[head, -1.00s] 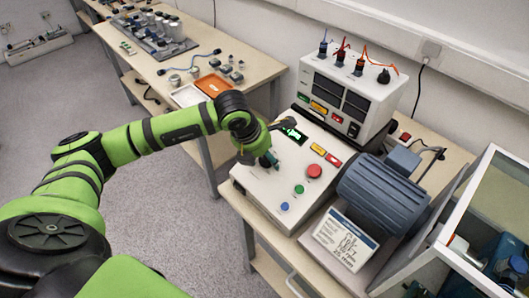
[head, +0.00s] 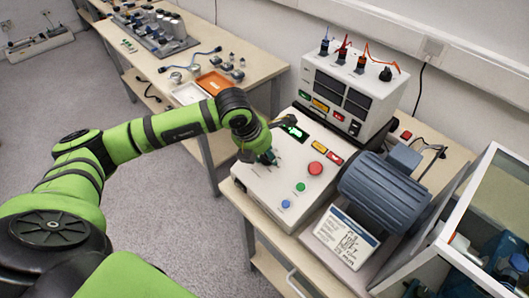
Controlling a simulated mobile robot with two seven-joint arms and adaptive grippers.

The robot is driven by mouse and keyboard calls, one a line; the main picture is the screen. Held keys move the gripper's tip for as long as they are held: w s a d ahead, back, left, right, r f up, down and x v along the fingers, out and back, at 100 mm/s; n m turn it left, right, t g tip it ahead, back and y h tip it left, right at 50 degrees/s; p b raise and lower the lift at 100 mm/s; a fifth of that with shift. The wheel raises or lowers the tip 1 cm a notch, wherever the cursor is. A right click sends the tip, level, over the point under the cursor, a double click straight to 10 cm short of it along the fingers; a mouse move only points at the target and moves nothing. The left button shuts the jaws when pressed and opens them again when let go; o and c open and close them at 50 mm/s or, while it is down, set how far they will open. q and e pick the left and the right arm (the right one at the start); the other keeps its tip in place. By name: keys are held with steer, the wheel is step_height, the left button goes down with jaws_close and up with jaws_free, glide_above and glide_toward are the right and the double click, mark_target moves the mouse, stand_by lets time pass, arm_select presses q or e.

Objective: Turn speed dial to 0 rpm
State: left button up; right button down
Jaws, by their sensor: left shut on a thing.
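My left gripper (head: 268,158) is at the upper left of the sloped white control box (head: 262,190), with its fingers down at the panel. It is shut on the speed dial, which is mostly hidden by the fingers; the dial's pointer and marks cannot be read. A small dark display with green digits (head: 294,131) sits just above and right of the gripper; the digits are too small to read. My right gripper is not in view.
The panel also carries a red button (head: 316,168), a green button (head: 300,187) and a blue button (head: 286,204). A grey-blue motor (head: 383,193) stands to the right. A white instrument unit (head: 350,90) with cables stands behind. A side table (head: 262,68) holds trays and small parts.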

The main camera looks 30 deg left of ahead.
arm_select(q)
steer(key=shift+w+d, duration=0.1)
steer(key=shift+n+b, duration=0.8)
steer(key=shift+b, duration=0.15)
steer(key=shift+n+b, duration=1.05)
steer(key=shift+n, duration=0.15)
steer(key=n+b, duration=0.2)
steer(key=n, duration=0.1)
steer(key=shift+r+n+h, duration=0.1)
steer(key=shift+n+h, duration=0.2)
steer(key=shift+a+n+b, duration=0.2)
steer(key=shift+n+b, duration=0.25)
steer(key=shift+n, duration=0.05)
steer(key=shift+w+r, duration=0.1)
steer(key=shift+r, duration=0.05)
steer(key=o, duration=1.1)
steer(key=shift+f, duration=0.2)
